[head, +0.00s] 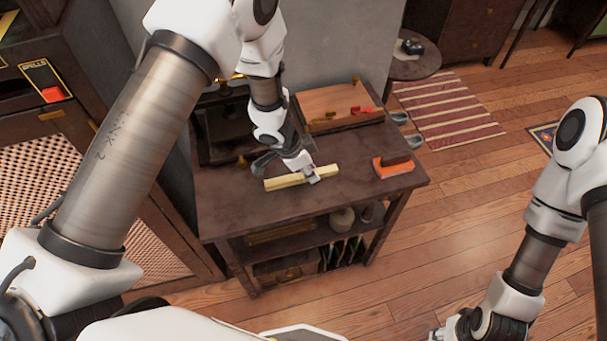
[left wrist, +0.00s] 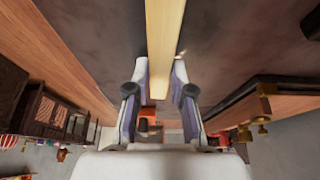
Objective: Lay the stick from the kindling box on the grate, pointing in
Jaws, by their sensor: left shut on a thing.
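The stick (head: 284,183) is a pale yellow square bar. It lies roughly level at or just above the dark tabletop (head: 350,195); I cannot tell if it touches. My left gripper (head: 311,175) is shut on it near its right part. In the left wrist view the stick (left wrist: 164,45) runs from the top edge down to between the fingers (left wrist: 158,100). A dark boxlike thing (head: 222,130) stands at the back left of the table, partly behind my arm; I cannot make out a grate in it. My right gripper (head: 445,332) is at the bottom edge, mostly cut off.
A wooden board or box (head: 335,103) with red and yellow pieces is at the back. A box (head: 285,270) and other things fill the lower shelf. The front tabletop is clear.

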